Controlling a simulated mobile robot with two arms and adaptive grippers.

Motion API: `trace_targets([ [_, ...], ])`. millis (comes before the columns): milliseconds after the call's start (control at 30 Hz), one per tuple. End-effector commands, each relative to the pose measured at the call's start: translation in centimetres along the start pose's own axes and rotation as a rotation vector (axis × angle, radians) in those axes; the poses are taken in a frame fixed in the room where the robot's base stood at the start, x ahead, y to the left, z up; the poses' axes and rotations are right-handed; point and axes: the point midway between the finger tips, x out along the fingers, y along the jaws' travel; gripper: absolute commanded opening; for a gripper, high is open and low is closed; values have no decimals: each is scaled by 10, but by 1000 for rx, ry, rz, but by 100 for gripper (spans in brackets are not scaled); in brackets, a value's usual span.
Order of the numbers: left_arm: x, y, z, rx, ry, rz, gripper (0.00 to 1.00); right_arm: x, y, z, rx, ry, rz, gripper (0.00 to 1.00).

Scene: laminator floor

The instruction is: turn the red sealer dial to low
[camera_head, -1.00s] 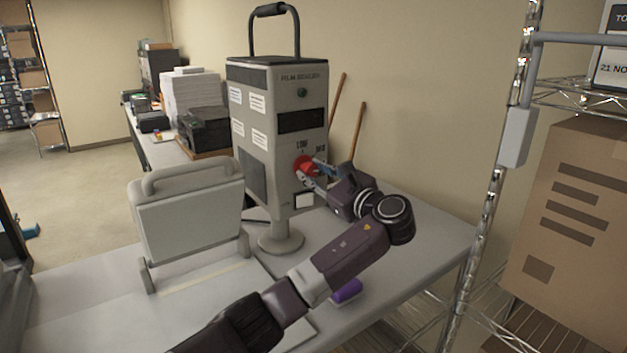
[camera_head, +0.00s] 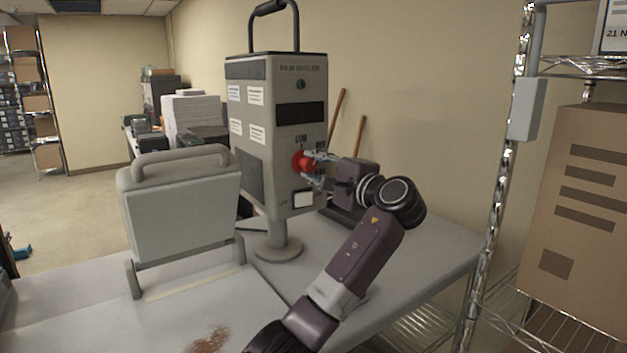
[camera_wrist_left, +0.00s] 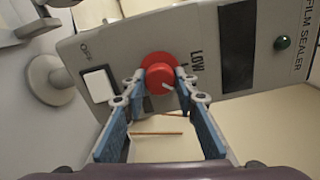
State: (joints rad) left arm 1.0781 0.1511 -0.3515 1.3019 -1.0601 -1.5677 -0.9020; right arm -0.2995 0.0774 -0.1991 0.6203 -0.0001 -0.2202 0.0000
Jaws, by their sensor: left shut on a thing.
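The film sealer (camera_head: 252,95) is a tall grey box on a round pedestal on the table, with a black top handle. Its red dial (camera_head: 299,162) is on the front panel, below the dark window and the LOW label. My left gripper (camera_head: 312,168) reaches it from the right and is shut on the dial. In the left wrist view the red dial (camera_wrist_left: 159,74) sits between the two blue fingers of my left gripper (camera_wrist_left: 160,90). A pale pointer mark on it shows near the LOW lettering; its exact setting is hard to tell. My right gripper is not in view.
A grey hinged machine with a handle (camera_head: 180,215) stands left of the sealer. A wire shelf post (camera_head: 497,170) and a cardboard box (camera_head: 590,215) are at the right. A white switch (camera_wrist_left: 98,86) marked OFF is beside the dial. A reddish stain (camera_head: 210,341) marks the front surface.

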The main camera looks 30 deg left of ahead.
Motion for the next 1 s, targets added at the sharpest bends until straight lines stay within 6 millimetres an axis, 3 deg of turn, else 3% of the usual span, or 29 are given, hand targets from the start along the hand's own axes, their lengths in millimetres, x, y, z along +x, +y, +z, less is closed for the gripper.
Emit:
trace_targets([
  [33,0,6,-2,-47,1,3,2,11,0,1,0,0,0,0],
  [400,0,4,-1,-390,0,3,2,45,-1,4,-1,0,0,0],
  [700,0,3,-1,-603,0,3,2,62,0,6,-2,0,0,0],
  [1000,0,1,0,-711,-1,4,2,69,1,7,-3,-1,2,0],
])
